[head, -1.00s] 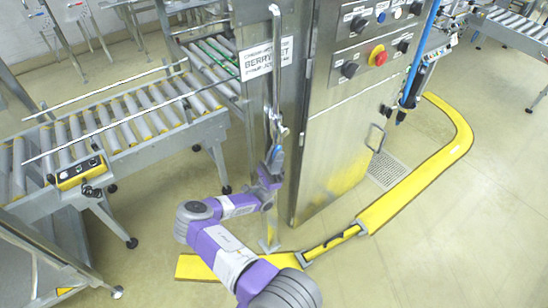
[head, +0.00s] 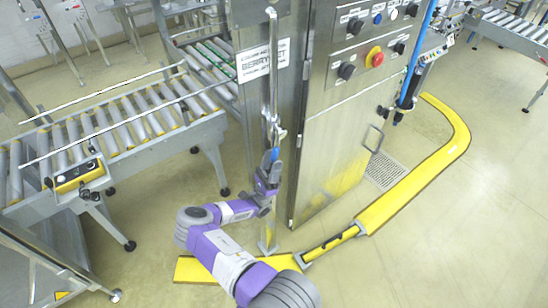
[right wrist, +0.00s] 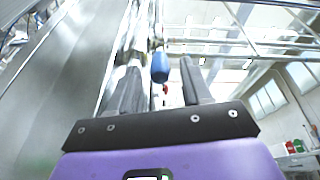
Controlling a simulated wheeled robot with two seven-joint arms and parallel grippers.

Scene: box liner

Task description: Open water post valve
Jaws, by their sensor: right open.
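The water post is a thin upright metal pipe (head: 272,60) running down beside the steel cabinet in the head view. A small blue valve handle (head: 275,154) shows low on this pipe. It also shows in the right wrist view as a blue handle (right wrist: 160,67), seen between and beyond my two dark fingers. My right gripper (head: 269,165) is at the valve, just below the handle, pointing up along the pipe. It is open, with the fingers spread apart (right wrist: 158,80). Contact with the handle cannot be made out. My left gripper is not in view.
A steel cabinet (head: 335,150) with knobs and a red button (head: 376,60) stands right of the pipe. A roller conveyor (head: 110,130) stands at the left. A yellow floor guard (head: 420,175) curves around the cabinet. Open floor (head: 450,240) lies at the right.

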